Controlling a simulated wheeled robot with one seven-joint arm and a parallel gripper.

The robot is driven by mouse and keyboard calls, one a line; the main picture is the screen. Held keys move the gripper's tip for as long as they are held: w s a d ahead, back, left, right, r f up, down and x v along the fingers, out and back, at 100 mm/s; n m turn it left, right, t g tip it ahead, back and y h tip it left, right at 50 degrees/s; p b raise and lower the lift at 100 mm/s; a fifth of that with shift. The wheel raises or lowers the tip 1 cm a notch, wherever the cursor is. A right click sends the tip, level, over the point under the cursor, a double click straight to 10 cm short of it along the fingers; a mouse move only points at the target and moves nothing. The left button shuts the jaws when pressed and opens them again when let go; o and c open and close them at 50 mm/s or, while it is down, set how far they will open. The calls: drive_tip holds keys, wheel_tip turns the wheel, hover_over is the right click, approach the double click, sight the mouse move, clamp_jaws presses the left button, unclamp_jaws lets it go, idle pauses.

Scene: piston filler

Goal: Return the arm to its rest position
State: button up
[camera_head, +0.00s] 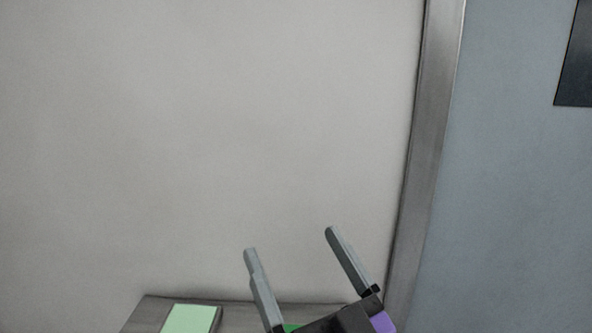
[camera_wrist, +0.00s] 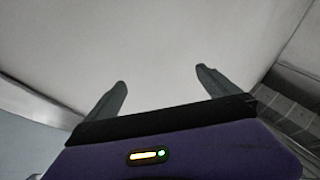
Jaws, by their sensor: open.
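My gripper (camera_head: 290,239) shows at the bottom of the head view, with its two grey fingers spread apart and pointing up toward the wall. Nothing is between the fingers. In the wrist view my gripper (camera_wrist: 160,76) is also open and empty, with a plain pale surface beyond the fingertips. The rest of my arm is mostly out of view below the head picture.
A pale wall (camera_head: 200,130) fills most of the head view. A metal door frame (camera_head: 430,140) and a blue-grey door (camera_head: 520,200) with a dark panel (camera_head: 576,60) stand at right. A grey surface (camera_head: 150,312) with a green pad (camera_head: 190,319) lies low, near my gripper.

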drive_tip(key=s+d+f+m+t+h, duration=0.1)
drive_tip(key=s+d+f+m+h, duration=0.6)
drive_tip(key=s+d+f+h, duration=0.5)
drive_tip(key=s+d+f+n+g, duration=0.1)
drive_tip(key=s+d+f+g, duration=0.2)
drive_tip(key=s+f, duration=0.5)
drive_tip(key=s+d+f+n+g+y, duration=0.1)
drive_tip(key=s+d+f+g, duration=0.2)
drive_tip(key=s+f, duration=0.4)
drive_tip(key=shift+s+d+f+g, duration=0.35)
drive_tip(key=shift+s+d, duration=0.4)
drive_tip(key=shift+s, duration=2.45)
